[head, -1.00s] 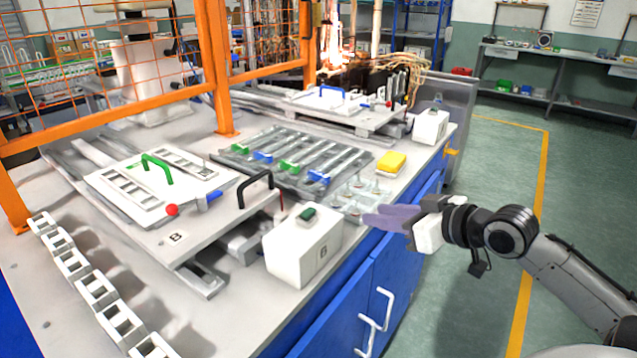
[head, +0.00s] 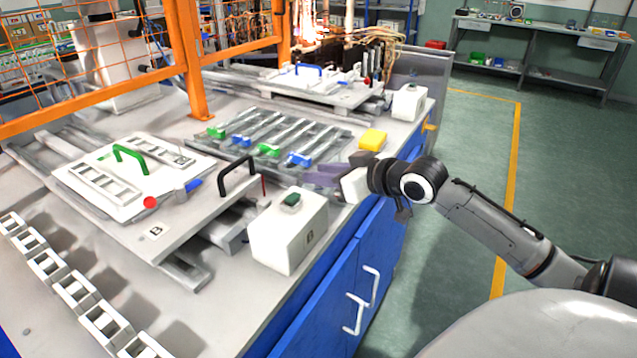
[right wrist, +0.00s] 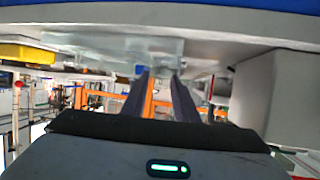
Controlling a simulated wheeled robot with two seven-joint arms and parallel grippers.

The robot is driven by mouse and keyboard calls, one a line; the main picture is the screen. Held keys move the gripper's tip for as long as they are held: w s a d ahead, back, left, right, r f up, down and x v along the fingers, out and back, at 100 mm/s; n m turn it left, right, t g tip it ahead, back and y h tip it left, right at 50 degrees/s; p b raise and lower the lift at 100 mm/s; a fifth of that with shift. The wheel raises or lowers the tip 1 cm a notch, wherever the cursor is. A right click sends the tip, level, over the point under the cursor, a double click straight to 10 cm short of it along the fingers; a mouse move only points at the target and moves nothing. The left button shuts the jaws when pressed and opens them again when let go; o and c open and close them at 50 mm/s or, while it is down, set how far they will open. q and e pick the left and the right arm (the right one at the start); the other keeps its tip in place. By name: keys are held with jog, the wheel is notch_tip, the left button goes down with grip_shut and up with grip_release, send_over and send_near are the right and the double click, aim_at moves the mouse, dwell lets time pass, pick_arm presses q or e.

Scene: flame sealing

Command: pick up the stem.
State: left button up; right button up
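No stem can be made out clearly; the clear glassy tray area where small upright glass pieces showed earlier is largely hidden behind my right gripper in the head view. My right gripper (head: 318,175) has dark purple fingers and sits at that tray, near the table's right edge. In the right wrist view, the two fingers (right wrist: 160,76) are apart with nothing seen between them. Pale, clear glassware (right wrist: 110,48) shows blurred just beyond the fingertips. My left gripper is out of view.
A white box with a green button (head: 288,232) stands close in front of my right gripper. A yellow block (head: 373,139) lies behind it. A grey rack with green and blue clips (head: 282,136) is to the left. The floor on the right is clear.

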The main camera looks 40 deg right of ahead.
jog(key=shift+w+f, duration=0.2)
jog(key=shift+w, duration=0.3)
grip_shut()
